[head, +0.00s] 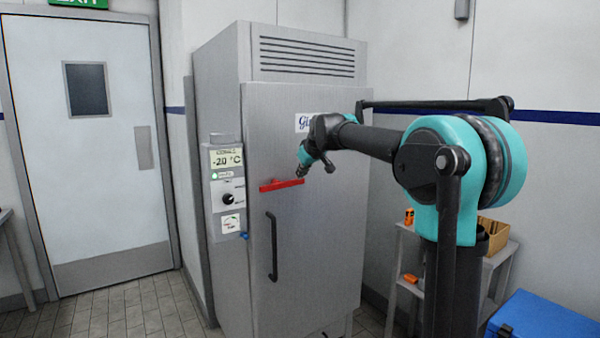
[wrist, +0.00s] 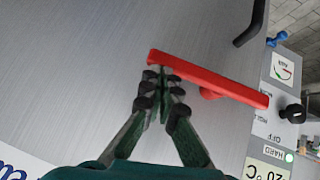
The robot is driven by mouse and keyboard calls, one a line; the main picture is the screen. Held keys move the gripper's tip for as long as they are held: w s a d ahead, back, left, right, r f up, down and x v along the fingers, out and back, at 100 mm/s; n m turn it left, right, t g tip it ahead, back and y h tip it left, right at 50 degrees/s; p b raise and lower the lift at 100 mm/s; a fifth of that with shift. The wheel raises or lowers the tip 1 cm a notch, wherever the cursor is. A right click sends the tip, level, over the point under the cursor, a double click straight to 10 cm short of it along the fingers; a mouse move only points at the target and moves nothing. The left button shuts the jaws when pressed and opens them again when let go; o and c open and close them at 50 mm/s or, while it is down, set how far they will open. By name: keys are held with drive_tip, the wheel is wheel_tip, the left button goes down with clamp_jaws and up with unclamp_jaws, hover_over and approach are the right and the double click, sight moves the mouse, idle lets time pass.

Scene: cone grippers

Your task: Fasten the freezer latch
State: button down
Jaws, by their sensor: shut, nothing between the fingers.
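The freezer (head: 340,230) is a tall grey cabinet, and its door looks shut. The latch is a red bar (head: 281,185) lying nearly level on the door above the black handle (head: 272,246). Its left end is near the door's left edge. In the wrist view the red latch (wrist: 225,88) runs slantwise from the fingertips toward the control panel, with a small red lug under its middle. My gripper (head: 303,173) is at the latch's right end. In the wrist view my gripper (wrist: 160,76) is shut and empty, its tips right at that end; I cannot tell whether they touch.
The control panel (head: 226,180) with display and black knob is on the frame left of the door. A small table (head: 409,236) with boxes stands right of the freezer, and a blue cooler (head: 545,318) is at the lower right. The floor left of the freezer is clear.

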drive_tip(key=shift+f, duration=0.1)
idle(0.6)
drive_tip(key=s+d+r, duration=0.4)
drive_tip(key=s+r, duration=0.1)
drive_tip(key=r, duration=0.6)
drive_tip(key=shift+s, duration=0.4)
drive_tip(key=s+d+f+m+g+h, duration=0.1)
drive_tip(key=s+d+f, duration=0.25)
drive_tip(key=f, duration=0.45)
drive_tip(key=s+d+f+m, duration=0.1)
drive_tip(key=s+d+f, duration=0.3)
drive_tip(key=f, duration=0.5)
drive_tip(key=s+d+f+m+g+h, duration=0.1)
drive_tip(key=s+d+f+m, duration=0.1)
drive_tip(key=s+f, duration=0.45)
drive_tip(key=s+d+f+m+g, duration=0.1)
drive_tip(key=s+d+f+m, duration=0.1)
drive_tip(key=s+f, duration=0.9)
drive_tip(key=s+d+f+m+g+h, duration=0.1)
drive_tip(key=s+d+f, duration=0.4)
drive_tip(key=s+f, duration=0.7)
wheel_tip(320, 180, down, 2)
drive_tip(key=shift+f+m, duration=0.1)
drive_tip(key=shift+m, duration=0.3)
